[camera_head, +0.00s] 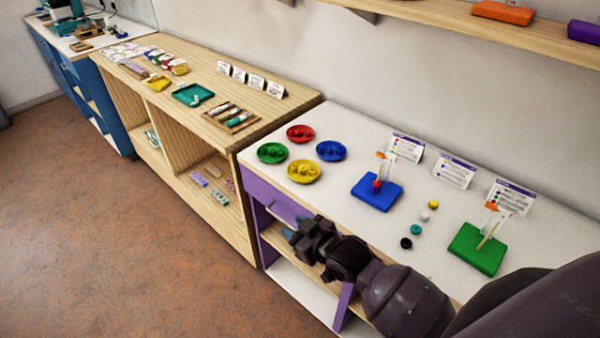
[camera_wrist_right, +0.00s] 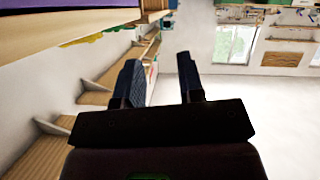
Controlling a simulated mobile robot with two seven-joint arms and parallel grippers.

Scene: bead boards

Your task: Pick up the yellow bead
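The yellow bead (camera_head: 433,204) lies on the white top of the purple-sided table (camera_head: 341,213). It is at the far end of a short row with a white bead (camera_head: 424,216), a teal bead (camera_head: 416,229) and a black bead (camera_head: 406,243). My right gripper (camera_head: 291,229) is at the table's front edge, left of the bead row and well apart from the yellow bead. In the right wrist view its two fingers (camera_wrist_right: 158,80) stand apart with nothing between them. My left gripper is not in view.
A blue board (camera_head: 372,196) with a peg and a red bead, and a green board (camera_head: 474,253) with a peg, flank the row. Red (camera_head: 300,133), green (camera_head: 272,153), blue (camera_head: 331,151) and yellow (camera_head: 304,171) dishes sit at left. Cards (camera_head: 453,171) stand behind.

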